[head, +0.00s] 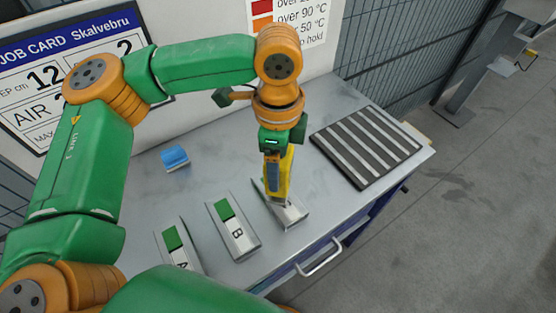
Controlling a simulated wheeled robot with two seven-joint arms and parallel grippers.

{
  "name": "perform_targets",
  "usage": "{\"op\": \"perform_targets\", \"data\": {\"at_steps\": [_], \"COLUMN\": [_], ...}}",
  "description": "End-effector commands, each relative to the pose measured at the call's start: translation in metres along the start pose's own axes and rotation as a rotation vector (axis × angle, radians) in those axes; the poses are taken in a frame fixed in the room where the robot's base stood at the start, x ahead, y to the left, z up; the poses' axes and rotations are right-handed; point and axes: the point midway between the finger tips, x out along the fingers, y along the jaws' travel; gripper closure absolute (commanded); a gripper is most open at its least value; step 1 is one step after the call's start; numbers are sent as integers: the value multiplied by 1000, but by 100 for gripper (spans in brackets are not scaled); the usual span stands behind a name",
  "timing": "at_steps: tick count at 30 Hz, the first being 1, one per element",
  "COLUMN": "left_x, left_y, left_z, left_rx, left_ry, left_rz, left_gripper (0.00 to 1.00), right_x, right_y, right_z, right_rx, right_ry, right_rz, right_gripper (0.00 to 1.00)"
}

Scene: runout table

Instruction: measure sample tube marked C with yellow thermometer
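The yellow thermometer (285,175) is in my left gripper (275,150), which is shut on it. It hangs nearly upright, with its lower end at the third sample piece (295,214). That piece is partly hidden behind the thermometer and its letter does not show, so I cannot confirm that it is C. I cannot tell whether the lower end touches it. To its left lie the sample piece marked B (243,247) and the one marked A (187,255), each with a green patch. My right gripper is not in view.
A blue block (174,157) lies on the grey table (205,180) at the back left. A dark slatted rack (366,146) lies at the right. A job card (65,50) and a temperature chart (292,20) stand at the back. A drawer handle (320,262) sticks out in front.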

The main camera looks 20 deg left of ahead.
Motion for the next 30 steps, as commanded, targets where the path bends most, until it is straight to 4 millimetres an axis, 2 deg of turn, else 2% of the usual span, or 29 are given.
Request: {"op": "perform_targets", "data": {"at_steps": [30], "left_x": [1], "left_y": [0], "left_z": [0], "left_rx": [0], "left_ry": [0], "left_rz": [2], "left_gripper": [72], "right_x": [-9], "right_y": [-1], "right_z": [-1], "right_rx": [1], "right_ry": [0], "right_rz": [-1], "right_gripper": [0]}}
